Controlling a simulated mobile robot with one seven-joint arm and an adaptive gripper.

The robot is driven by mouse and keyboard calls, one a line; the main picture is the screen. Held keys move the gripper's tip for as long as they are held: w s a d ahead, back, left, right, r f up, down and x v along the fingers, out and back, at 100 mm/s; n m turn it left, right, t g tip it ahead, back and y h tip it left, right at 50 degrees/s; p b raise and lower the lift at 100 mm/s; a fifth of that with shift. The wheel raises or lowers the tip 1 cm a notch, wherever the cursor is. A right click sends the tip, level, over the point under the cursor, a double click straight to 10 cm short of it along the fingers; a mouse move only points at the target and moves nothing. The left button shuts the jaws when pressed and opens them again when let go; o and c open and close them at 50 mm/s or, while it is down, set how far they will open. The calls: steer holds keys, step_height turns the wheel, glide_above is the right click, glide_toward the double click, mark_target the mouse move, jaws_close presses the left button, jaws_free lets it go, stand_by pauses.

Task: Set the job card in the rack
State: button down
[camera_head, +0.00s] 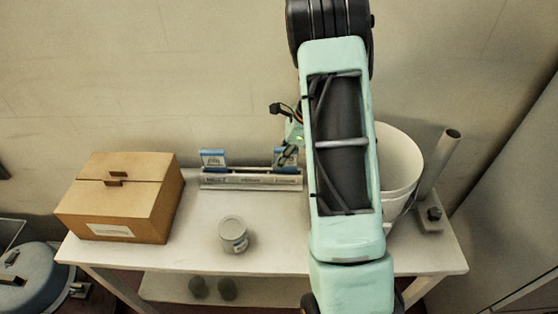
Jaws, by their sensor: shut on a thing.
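The rack (251,181) is a long, low, pale holder with small labels along its front, at the back of the white table. One blue and white card (213,158) stands upright at its left end. Another blue card, the job card (280,168), is at the rack's right end. My gripper (288,156) is small in view and partly hidden behind my arm. It is shut on the job card. I cannot tell whether the card's lower edge is inside the rack's slot or just above it.
A cardboard box (120,197) stands at the table's left. A white bucket (400,165) and an upright tube on a base (440,165) are at the right, partly behind my arm. The table (275,245) is clear around the tin.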

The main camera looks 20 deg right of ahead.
steer(key=shift+f+b, duration=0.45)
steer(key=shift+f, duration=0.25)
stand_by(0.9)
steer(key=c, duration=1.9)
jaws_free()
steer(key=shift+r, duration=0.1)
